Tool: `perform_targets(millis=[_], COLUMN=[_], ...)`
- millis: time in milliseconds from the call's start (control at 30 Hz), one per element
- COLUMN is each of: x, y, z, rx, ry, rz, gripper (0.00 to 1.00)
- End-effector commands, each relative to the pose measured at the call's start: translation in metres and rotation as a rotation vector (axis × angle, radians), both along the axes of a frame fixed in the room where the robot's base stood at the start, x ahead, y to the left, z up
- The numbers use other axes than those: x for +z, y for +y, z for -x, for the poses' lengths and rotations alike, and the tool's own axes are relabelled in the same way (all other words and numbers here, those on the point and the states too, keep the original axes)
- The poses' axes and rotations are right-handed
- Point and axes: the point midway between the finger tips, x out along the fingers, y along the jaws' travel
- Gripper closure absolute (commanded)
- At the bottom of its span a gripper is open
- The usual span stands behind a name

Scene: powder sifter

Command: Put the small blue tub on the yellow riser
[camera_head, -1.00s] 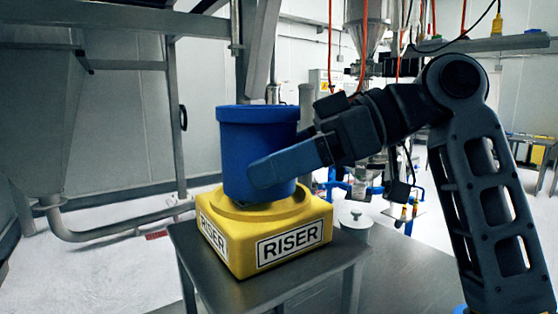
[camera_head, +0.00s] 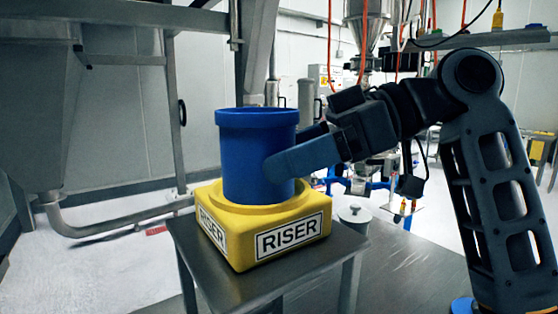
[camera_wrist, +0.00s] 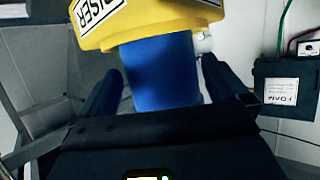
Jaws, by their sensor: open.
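The blue tub (camera_head: 257,155) stands upright on the yellow riser (camera_head: 238,247), its base within the raised round rim on top. My gripper (camera_head: 290,152) is at the tub's right side, its near finger overlapping the tub's front in the head view; the far finger is mostly hidden behind the tub. In the wrist view, the tub (camera_wrist: 163,75) lies between the two spread fingers of my gripper (camera_wrist: 160,82), with gaps on both sides. The riser (camera_wrist: 150,22) shows beyond it. My gripper is open and holds nothing.
The riser sits on a small metal table (camera_head: 310,277), with some bare top at the front right. A lidded grey pot (camera_head: 355,216) is behind the table's right side. A metal hopper (camera_head: 40,120) and frame stand at the left.

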Motion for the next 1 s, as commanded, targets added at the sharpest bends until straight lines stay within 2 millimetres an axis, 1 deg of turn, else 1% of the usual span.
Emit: perform_targets(millis=[33, 300, 400, 500, 667, 1000], x=[0.002, 0.023, 0.03, 0.034, 0.038, 0.038], y=[-0.01, -0.061, -0.076, -0.086, -0.094, -0.094], z=[0.0, 0.002, 0.003, 0.003, 0.004, 0.004], rx=[-0.004, -0.004, -0.002, -0.002, -0.001, 0.0], ry=[-0.003, -0.002, -0.002, -0.001, 0.0, 0.0], rz=[0.0, 0.0, 0.001, 0.0, 0.002, 0.001], gripper=[0.0, 0.0, 0.0, 0.0, 0.0, 0.0])
